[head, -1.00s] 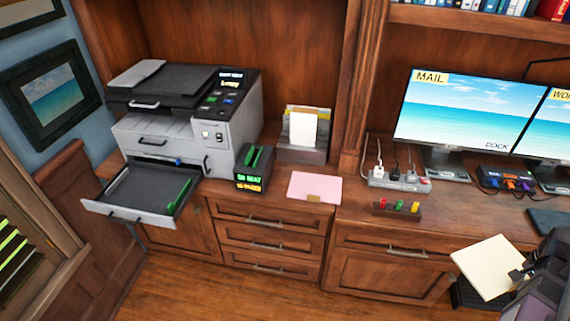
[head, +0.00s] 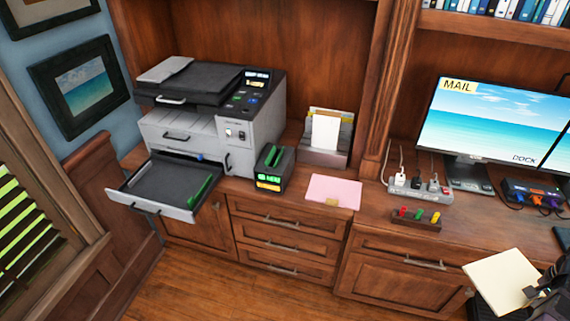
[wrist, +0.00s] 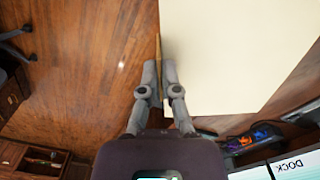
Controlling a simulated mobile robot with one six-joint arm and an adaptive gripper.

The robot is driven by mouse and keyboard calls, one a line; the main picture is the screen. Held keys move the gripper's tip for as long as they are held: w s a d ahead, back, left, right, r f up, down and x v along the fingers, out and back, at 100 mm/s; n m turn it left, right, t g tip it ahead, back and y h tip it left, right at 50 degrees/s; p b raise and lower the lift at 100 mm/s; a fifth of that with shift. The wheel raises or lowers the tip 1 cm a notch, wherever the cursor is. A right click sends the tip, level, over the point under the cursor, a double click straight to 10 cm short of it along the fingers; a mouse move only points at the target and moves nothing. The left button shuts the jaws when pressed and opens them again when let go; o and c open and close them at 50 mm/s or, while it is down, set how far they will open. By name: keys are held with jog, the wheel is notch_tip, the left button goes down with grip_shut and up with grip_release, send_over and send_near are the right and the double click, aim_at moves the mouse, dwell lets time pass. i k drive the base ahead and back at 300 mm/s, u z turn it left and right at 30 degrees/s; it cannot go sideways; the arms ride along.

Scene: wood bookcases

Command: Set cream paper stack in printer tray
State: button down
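The cream paper stack (head: 502,279) is at the lower right of the head view, held out in front of the desk. In the wrist view the cream stack (wrist: 235,55) fills the upper right. My gripper (wrist: 160,75) is shut on the stack's edge, which lies between the two fingers. In the head view my gripper (head: 540,290) is at the right edge, partly cut off. The printer (head: 205,125) stands on the counter at left. Its tray (head: 165,185) is pulled out, with a dark floor and a green guide at its right side. No paper shows in the tray.
A pink folder (head: 333,190), a paper holder (head: 328,135), a power strip (head: 418,185) and a block with coloured pegs (head: 415,217) lie along the counter. The floor (head: 260,295) in front is clear.

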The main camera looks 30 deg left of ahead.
aim_at(170, 185)
jog(key=u, duration=0.45)
jog(key=k, duration=0.15)
jog(key=u, duration=1.2)
jog(key=i, duration=0.45)
